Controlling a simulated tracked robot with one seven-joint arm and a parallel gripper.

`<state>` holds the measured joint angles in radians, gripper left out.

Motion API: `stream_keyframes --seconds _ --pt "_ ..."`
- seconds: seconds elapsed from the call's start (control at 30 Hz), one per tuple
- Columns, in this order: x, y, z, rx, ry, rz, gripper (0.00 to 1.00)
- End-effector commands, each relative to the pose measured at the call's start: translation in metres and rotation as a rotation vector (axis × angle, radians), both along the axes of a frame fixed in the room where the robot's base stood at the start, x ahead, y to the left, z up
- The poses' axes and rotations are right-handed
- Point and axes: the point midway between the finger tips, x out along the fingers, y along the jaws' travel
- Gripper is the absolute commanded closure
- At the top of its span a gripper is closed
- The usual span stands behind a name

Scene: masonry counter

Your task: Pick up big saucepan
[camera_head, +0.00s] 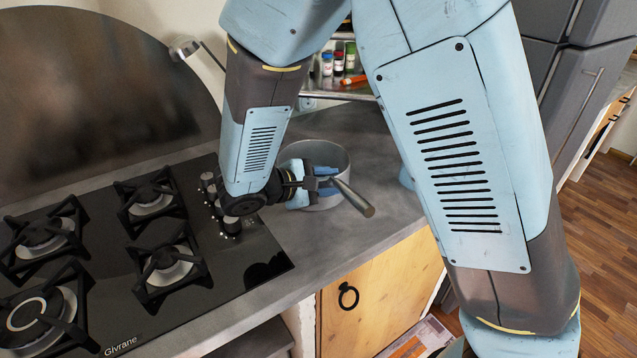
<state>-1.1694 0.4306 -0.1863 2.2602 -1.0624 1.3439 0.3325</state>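The big saucepan (336,158) is a grey metal pot standing upright on the counter to the right of the hob. Its handle (356,199) points towards the lower right, to the counter's front edge. My gripper (322,181) is at the near side of the saucepan, where the handle meets the pot. It overlaps the pot wall and the handle's root in this view. The fingertips are small and partly hidden, so I cannot tell whether they are closed on the handle or only around or beside it.
A black gas hob (118,262) with several burners fills the counter at left. Its knobs (222,212) lie close to my wrist. A shelf with spice jars (338,62) is behind the saucepan. Bare counter (388,205) lies right of it. A grey fridge (580,85) stands at right.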

Motion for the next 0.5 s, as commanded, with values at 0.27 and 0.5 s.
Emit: stream_keyframes --seconds 0.27,0.5 --pt "-0.0003 0.0001 -0.0002 0.001 0.001 0.0 0.93" --pt "-0.0003 0.0003 -0.0007 0.001 0.001 0.0 1.0"
